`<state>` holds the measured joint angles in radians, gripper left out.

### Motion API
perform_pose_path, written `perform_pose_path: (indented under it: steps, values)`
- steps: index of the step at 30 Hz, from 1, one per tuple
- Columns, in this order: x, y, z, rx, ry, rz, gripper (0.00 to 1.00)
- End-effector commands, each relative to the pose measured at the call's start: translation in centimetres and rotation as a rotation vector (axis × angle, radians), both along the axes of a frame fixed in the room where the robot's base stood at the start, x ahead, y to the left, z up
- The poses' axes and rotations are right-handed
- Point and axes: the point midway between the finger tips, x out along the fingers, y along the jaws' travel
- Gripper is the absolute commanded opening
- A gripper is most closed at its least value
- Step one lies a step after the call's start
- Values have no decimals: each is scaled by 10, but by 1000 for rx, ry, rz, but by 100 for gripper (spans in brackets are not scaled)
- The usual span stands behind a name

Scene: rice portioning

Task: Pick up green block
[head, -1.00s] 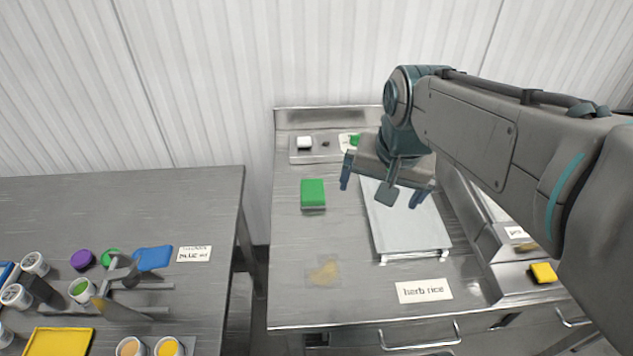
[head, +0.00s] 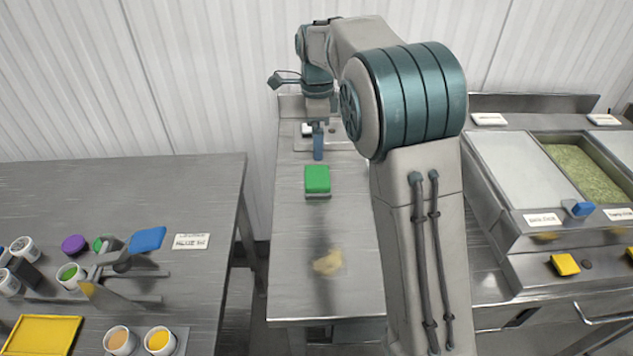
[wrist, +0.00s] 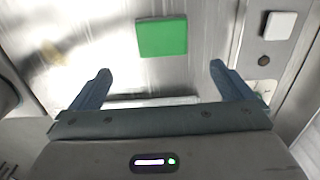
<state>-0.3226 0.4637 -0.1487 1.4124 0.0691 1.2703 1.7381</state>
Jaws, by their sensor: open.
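The green block (head: 317,180) lies on the metal counter in the middle of the head view, with a darker layer along its lower edge. In the wrist view the green block (wrist: 162,37) shows ahead of the fingertips, between their two lines and apart from both. My gripper (wrist: 160,75) is open and empty. In the head view my gripper (head: 318,140) hangs just behind the block, seen edge-on, so one finger hides the other.
A small white piece (wrist: 279,25) and a dark knob sit on a raised strip beside the block. A yellowish smear (head: 328,262) lies on the counter in front. Food pans (head: 585,170) stand at right; a table with jars (head: 120,340) stands at left.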

Motion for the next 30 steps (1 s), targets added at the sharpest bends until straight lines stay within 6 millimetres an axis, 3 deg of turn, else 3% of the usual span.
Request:
perform_pose_path:
  steps: [9, 17, 26, 30]
  values:
    - [0, 0, -60, 0, 4, 0, 100]
    - [0, 0, -81, 0, 2, 1, 100]
    - [3, -1, -122, -1, 4, 2, 100]
    - [4, -1, -129, 0, 0, 2, 100]
